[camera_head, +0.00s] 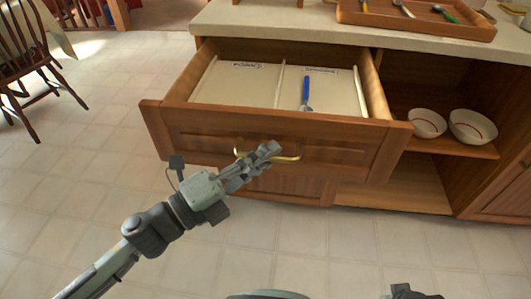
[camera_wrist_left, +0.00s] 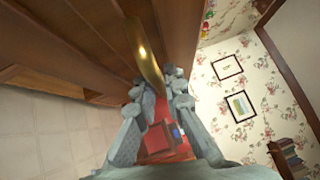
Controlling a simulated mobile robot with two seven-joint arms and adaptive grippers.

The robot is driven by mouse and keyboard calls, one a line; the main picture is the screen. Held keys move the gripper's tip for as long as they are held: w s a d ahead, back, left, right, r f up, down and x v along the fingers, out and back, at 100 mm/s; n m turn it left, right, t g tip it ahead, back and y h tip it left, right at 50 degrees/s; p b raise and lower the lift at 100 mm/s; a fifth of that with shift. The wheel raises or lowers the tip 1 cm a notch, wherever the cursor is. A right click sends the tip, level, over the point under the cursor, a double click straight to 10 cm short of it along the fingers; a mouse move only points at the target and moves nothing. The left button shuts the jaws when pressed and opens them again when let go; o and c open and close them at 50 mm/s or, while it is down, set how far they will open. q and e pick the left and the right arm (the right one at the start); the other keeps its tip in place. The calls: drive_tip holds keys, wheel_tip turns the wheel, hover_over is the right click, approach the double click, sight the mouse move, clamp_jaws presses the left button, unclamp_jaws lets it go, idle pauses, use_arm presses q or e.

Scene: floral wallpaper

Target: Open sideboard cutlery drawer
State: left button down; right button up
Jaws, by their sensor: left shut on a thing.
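The cutlery drawer (camera_head: 200,138) of the wooden sideboard stands pulled well out in the head view. Inside it are light dividers, two labels at the back and one blue-handled utensil (camera_head: 306,93). A brass handle (camera_head: 288,156) runs across the drawer front; it also shows in the left wrist view (camera_wrist_left: 146,52). My right gripper does not show clearly; only a dark part of my body is at the bottom edge.
A wooden tray (camera_head: 420,17) with several utensils stands on the light countertop (camera_head: 270,27). Two bowls sit on the open shelf (camera_head: 450,146) to the right of the drawer. A wooden chair (camera_head: 22,60) stands at the far left. The tiled floor before the sideboard is clear.

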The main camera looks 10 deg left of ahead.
use_arm(q)
drive_tip(key=c, duration=1.6)
unclamp_jaws()
drive_tip(key=v, duration=1.2)
drive_tip(key=shift+a, duration=0.1)
